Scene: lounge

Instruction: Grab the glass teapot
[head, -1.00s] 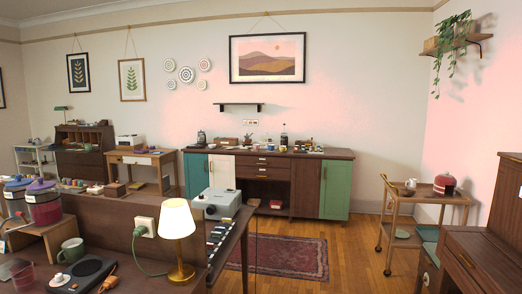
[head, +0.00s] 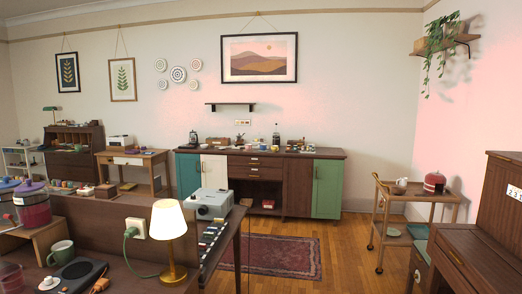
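I cannot make out a glass teapot for certain. A small pot-like vessel (head: 399,185) stands on the top of the wooden trolley (head: 452,197) at the right; its material is too small to tell. A dark jug-like vessel (head: 193,139) stands at the left end of the long sideboard (head: 334,153) against the back wall; it is also too small to identify. Neither of my grippers is in view.
A red rounded pot (head: 434,182) shares the trolley top. A dark wooden desk (head: 480,262) stands at the front right. Wooden floor (head: 345,250) and a red rug (head: 270,255) lie between.

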